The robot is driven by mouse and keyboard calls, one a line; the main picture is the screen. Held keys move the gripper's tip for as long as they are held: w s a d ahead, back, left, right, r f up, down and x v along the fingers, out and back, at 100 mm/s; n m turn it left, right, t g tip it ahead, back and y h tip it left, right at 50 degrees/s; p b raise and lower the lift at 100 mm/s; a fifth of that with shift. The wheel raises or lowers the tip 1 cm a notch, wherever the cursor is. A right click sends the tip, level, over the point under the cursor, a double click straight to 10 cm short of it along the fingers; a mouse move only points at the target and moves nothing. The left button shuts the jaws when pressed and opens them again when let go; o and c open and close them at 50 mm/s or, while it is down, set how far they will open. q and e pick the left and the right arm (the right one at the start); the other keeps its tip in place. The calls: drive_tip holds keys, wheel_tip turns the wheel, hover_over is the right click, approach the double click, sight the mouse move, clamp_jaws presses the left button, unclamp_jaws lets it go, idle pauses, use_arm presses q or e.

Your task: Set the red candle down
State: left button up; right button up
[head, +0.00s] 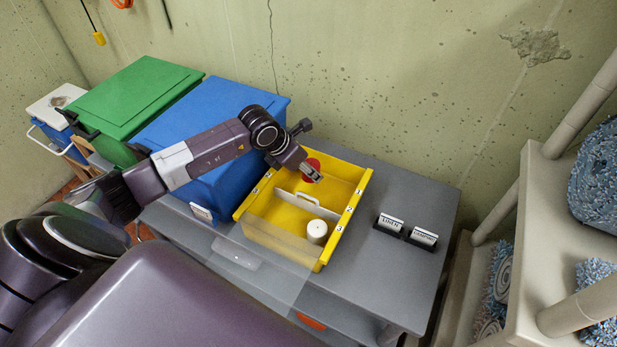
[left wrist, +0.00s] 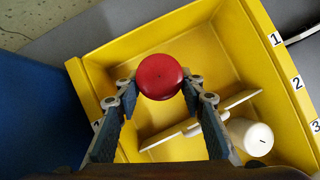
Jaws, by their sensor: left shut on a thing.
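The red candle (head: 312,166) is round and is held between the fingertips of my left gripper (head: 313,176). The wrist view shows the candle (left wrist: 160,76) from its flat end, with the left gripper's fingers (left wrist: 160,88) on either side of it. The gripper and candle are over the far part of the yellow bin (head: 330,248), beyond its white divider (head: 297,199). I cannot tell whether the candle touches the bin floor. A white candle (head: 317,231) stands in the near part of the bin. My right gripper is not in view.
The bin stands on a grey table (head: 400,270). A blue bin (head: 215,180) is close on its left, with a green bin (head: 135,95) beyond. Two small label stands (head: 390,222) are to the right. A shelf with rolled rugs (head: 597,180) stands at far right.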

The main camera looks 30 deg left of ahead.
sight(308, 188)
use_arm(q)
drive_tip(key=shift+f+p, duration=0.35)
drive_tip(key=shift+f, duration=2)
drive_tip(key=o, duration=0.8)
drive_tip(key=shift+f, duration=0.1)
drive_tip(key=shift+c, duration=0.2)
drive_tip(key=o, duration=0.5)
drive_tip(key=shift+c, duration=0.2)
